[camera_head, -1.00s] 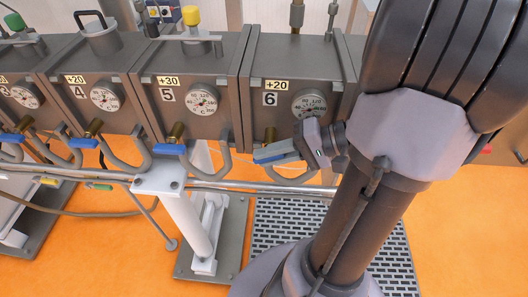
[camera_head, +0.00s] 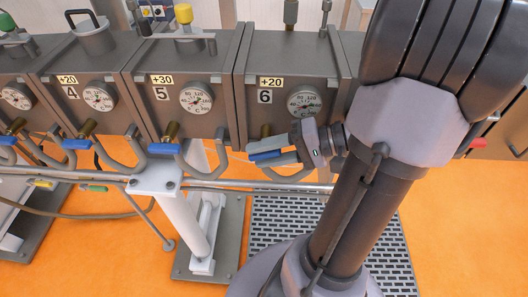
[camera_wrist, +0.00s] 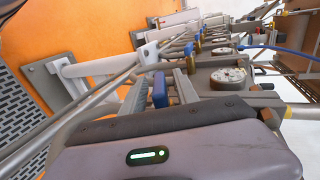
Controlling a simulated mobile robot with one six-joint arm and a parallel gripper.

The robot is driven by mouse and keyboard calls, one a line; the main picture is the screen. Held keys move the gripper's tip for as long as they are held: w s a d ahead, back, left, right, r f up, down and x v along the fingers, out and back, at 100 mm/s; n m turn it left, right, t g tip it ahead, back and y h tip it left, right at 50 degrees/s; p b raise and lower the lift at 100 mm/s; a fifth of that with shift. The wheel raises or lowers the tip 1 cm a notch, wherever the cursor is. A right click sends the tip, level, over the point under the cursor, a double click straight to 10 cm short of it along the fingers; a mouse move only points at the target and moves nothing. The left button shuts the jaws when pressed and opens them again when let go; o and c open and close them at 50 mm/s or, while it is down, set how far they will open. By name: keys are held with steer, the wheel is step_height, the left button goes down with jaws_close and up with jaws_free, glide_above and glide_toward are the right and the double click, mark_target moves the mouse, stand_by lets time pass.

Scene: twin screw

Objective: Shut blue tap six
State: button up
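The blue tap six (camera_head: 265,155) is the blue lever below the box marked 6 (camera_head: 265,97), on a brass stem (camera_head: 266,131). My gripper (camera_head: 268,153) is at this lever, with one grey finger above it and one below it. In the wrist view the blue lever (camera_wrist: 160,90) stands between the two grey fingers, just beyond my gripper's dark body. I cannot tell whether the fingers press on the lever or leave a small gap. The lever's far end and part of the stem are partly hidden.
Boxes marked 5 (camera_head: 180,100) and 4 (camera_head: 85,100) stand to the left, each with a blue tap lever, tap five (camera_head: 164,148) being nearest. A metal rail (camera_head: 225,183) and curved pipes run below. A white post (camera_head: 185,220) stands at lower left.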

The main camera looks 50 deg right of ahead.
stand_by(0.3)
steer(key=p+v, duration=0.7)
steer(key=v, duration=1)
steer(key=shift+s+p, duration=0.25)
steer(key=shift+p, duration=0.15)
steer(key=shift+d, duration=0.1)
